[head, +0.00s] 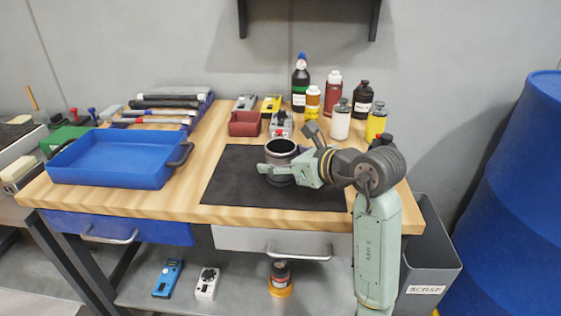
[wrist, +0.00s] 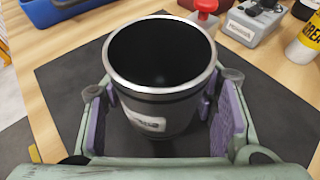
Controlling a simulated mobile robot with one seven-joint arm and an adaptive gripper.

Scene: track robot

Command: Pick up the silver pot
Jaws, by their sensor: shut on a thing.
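The silver pot (head: 281,147) is a round, dark-grey cup with a bright metal rim and a dark inside. It is upright over the black mat (head: 229,173) on the wooden bench. In the wrist view the pot (wrist: 160,95) stands between the two purple finger pads, with a small label on its near side. My gripper (head: 279,171) is shut on the pot's body, one finger on each side; it also shows in the wrist view (wrist: 163,115). The pot's base is hidden, so I cannot tell whether it touches the mat.
Behind the mat stand a small red bin (head: 244,124), a grey device with a red knob (head: 281,125) and several bottles, including a white one (head: 340,121). A blue tray (head: 112,160) is at the left. The mat around the pot is clear.

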